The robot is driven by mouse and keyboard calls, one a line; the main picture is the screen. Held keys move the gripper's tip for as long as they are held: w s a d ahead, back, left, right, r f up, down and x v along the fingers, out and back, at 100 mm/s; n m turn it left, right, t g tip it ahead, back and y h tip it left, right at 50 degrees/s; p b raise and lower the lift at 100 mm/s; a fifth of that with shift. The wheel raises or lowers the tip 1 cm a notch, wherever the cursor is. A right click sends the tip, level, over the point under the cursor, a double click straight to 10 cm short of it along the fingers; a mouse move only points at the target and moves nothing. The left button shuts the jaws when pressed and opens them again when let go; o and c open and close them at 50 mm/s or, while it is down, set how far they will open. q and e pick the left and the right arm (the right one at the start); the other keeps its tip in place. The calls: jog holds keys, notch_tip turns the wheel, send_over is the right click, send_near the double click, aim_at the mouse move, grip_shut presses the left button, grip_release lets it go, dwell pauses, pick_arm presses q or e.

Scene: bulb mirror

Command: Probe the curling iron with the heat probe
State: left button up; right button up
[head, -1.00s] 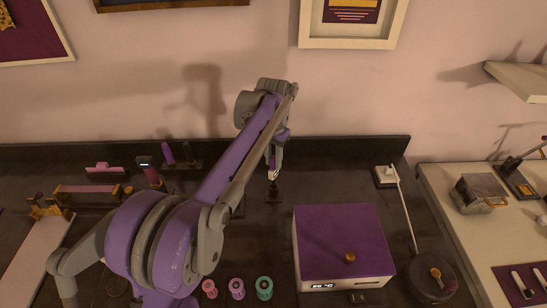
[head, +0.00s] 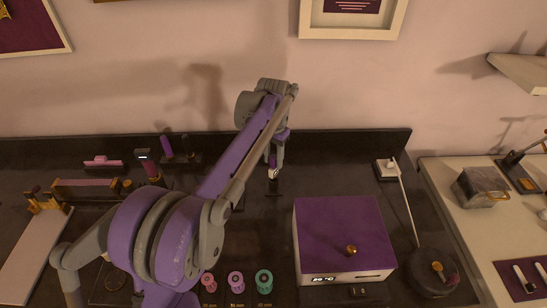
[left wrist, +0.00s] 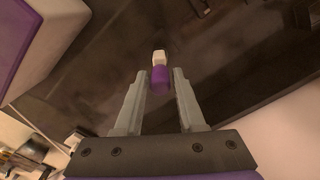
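My left gripper (head: 273,172) hangs over the dark counter, left of the purple-topped box. In the left wrist view the gripper (left wrist: 162,73) has its fingers close on both sides of a small purple piece with a white end (left wrist: 160,78). It looks held, and may be the heat probe. A dark patch lies just below the fingertips in the head view; I cannot tell if it is a part or a shadow. My right gripper is out of view.
The purple-topped box (head: 340,232) stands right of the gripper. Several coloured rollers (head: 236,282) stand in front. A small stand (head: 185,159) holds upright rods at the back. A round dark base (head: 425,270) is at right. Counter between gripper and back wall is mostly clear.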

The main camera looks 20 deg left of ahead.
pick_arm(q)
jog(key=o, duration=0.3)
notch_tip(320, 180, up, 11)
jog(key=shift+p, duration=0.45)
jog(key=shift+s+f, duration=0.1)
jog(key=shift+s, duration=0.05)
dwell(0.4)
jog(key=s+d+f+t, duration=0.1)
jog(key=s+d+f, duration=0.1)
jog(key=s+f, duration=0.3)
jog(key=s+d+f+n+t, duration=0.1)
jog(key=s+f, duration=0.4)
jog(key=s, duration=0.7)
jog(key=s+d+f+t, duration=0.3)
jog(key=s+f, duration=0.3)
jog(key=s, duration=0.3)
jog(key=shift+d+n, duration=0.3)
jog(key=shift+d, duration=0.3)
